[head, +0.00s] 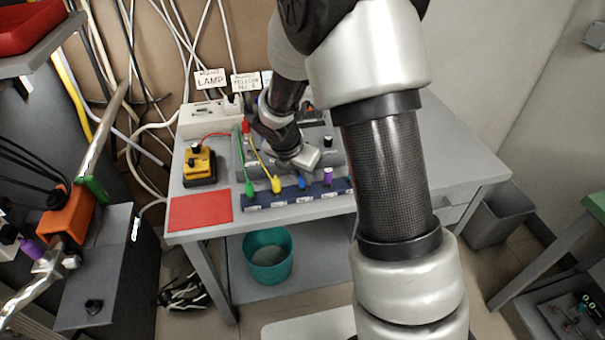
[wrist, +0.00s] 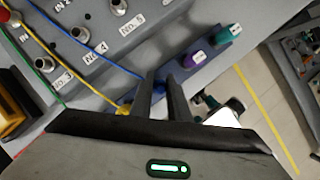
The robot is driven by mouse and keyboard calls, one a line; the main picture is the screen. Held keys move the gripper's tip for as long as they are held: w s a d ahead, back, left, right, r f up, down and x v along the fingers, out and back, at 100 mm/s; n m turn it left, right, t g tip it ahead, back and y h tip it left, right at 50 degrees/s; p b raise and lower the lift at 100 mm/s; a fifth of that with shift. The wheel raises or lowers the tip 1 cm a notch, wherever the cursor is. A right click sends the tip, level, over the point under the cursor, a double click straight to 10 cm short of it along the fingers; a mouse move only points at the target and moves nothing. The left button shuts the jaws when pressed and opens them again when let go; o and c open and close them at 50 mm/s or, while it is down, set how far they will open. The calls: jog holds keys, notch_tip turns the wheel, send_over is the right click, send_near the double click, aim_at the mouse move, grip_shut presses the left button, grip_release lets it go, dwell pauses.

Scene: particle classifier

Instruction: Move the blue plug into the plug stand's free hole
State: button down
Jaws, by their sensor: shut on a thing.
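The blue plug stand (head: 290,192) runs along the front edge of the grey bench. In the head view a green plug (head: 250,188), a yellow plug (head: 277,184) and a purple plug (head: 328,177) stand along it. The blue plug (head: 301,184) shows at the stand between yellow and purple, just below my gripper (head: 302,162). In the wrist view my gripper's fingers (wrist: 162,78) are close together, with a blue cable running to them; they hide most of the blue plug. I cannot tell whether it sits in a hole. A teal plug (wrist: 228,33) stands beyond the purple one (wrist: 196,61).
A grey panel with labelled sockets (wrist: 120,8) lies behind the stand. A yellow box (head: 199,164) and a red mat (head: 201,212) are on the bench's left. Green and yellow cables run close to my gripper. A teal bin (head: 268,260) stands below.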

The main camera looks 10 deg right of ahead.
jog(key=c, duration=1.6)
grip_release()
jog(key=shift+f, duration=0.1)
jog(key=p+v, duration=0.4)
jog(key=v, duration=1.3)
jog(key=shift+s+r, duration=0.1)
jog(key=shift+r, duration=0.1)
